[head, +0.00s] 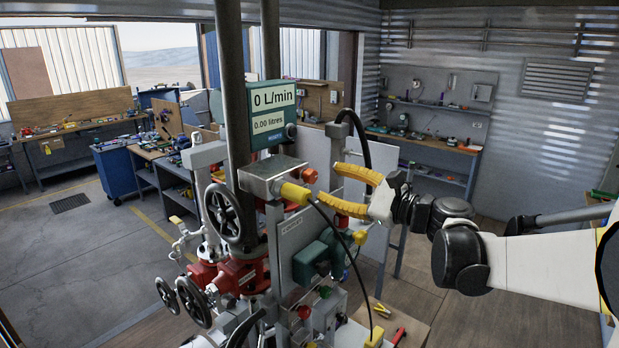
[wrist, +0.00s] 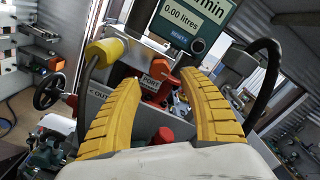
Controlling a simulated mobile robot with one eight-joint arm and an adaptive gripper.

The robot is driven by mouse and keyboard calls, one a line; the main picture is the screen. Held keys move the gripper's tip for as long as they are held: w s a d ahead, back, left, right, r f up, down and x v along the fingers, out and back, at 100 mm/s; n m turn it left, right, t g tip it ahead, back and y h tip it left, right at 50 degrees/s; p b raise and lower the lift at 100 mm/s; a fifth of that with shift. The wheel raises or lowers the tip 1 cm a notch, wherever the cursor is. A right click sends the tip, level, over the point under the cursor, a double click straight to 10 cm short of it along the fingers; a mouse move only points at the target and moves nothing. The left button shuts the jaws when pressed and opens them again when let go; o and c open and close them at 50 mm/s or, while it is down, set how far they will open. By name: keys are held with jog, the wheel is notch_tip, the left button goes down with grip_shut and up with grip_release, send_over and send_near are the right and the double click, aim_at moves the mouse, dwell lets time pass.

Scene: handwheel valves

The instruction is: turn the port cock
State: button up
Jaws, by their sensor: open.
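In the wrist view a small plate marked PORT (wrist: 157,68) shows between my fingertips, with a red handle (wrist: 156,91) just below it. An orange-red part (wrist: 166,58) stands above the plate. I cannot tell whether these red pieces are one cock. My gripper (wrist: 160,79) is open, its two yellow ribbed fingers on either side of the plate and red handle, with nothing held. In the head view my gripper (head: 329,185) reaches in from the right, beside the metal box (head: 273,175) on the valve stand. A red knob (head: 308,176) shows close to the fingertips there; contact is unclear.
A display (head: 272,110) reads 0 L/min and 0.00 litres. A yellow-capped fitting (head: 295,193) with a black cable is close to the lower finger. A black handwheel (head: 228,212) and dark upright pipes stand left. A black hose (head: 357,135) arches above my gripper.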

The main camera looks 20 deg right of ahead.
aim_at(314, 178)
jog(key=shift+x, duration=2.45)
jog(key=shift+c, duration=0.6)
jog(key=c, duration=0.8)
jog(key=shift+o, duration=0.2)
